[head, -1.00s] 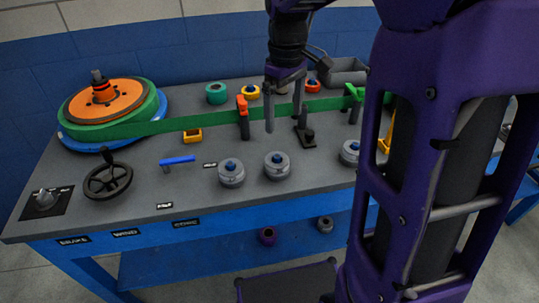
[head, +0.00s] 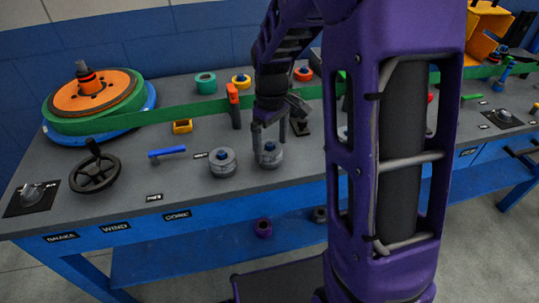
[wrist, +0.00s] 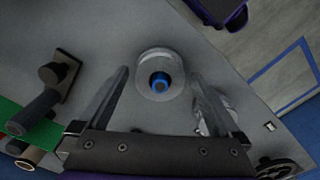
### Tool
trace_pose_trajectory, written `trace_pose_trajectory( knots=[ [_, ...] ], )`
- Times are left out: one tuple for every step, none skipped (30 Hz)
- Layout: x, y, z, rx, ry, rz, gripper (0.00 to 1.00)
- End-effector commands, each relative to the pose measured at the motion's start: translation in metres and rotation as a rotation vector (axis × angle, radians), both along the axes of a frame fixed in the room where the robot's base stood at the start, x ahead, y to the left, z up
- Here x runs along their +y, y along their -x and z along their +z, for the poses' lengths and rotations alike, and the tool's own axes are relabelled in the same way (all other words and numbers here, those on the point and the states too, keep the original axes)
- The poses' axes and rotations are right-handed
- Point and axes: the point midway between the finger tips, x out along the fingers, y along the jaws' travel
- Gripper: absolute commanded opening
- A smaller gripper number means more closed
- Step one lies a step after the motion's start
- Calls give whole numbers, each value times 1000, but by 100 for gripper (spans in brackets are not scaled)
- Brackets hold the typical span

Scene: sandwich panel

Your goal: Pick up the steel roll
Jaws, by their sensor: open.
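Grey rolls with blue cores stand on the grey bench top. One (head: 270,159) is under my gripper (head: 269,143), and another (head: 222,165) stands to its left. A third is mostly hidden behind my arm. I cannot tell by label which is the steel roll. My gripper is open and points down, its fingers on either side of the right-hand roll. In the wrist view this roll (wrist: 148,85) lies between the spread fingertips, with no clear contact. The other roll (wrist: 214,108) is partly hidden behind the right finger.
A green band (head: 180,117) runs from an orange-topped reel (head: 95,92) behind the rolls. An orange-red post (head: 234,105) and a black bracket (head: 301,125) stand close behind. A blue-handled lever (head: 168,152) and black handwheel (head: 95,172) are at left.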

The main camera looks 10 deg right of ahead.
Motion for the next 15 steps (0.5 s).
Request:
trace_pose_trajectory(
  knots=[
    [3,-2,-11,4,0,1,100],
    [4,-4,-16,4,0,1,100],
    [3,-4,-22,4,0,0,100],
    [3,-3,-26,4,0,0,100],
    [3,-3,-29,4,0,0,100],
    [3,-3,-32,2,0,0,100],
    [3,-3,-34,1,0,0,100],
    [3,-4,-34,1,0,0,100],
    [3,-4,-34,1,0,0,100],
    [3,-4,-34,1,1,0,100],
    [3,-4,-33,1,1,0,100],
    [3,-4,-33,1,1,0,100],
    [3,-4,-33,1,1,0,100],
    [3,-4,-33,1,1,0,95],
    [3,-4,-33,0,0,0,87]
  ],
)
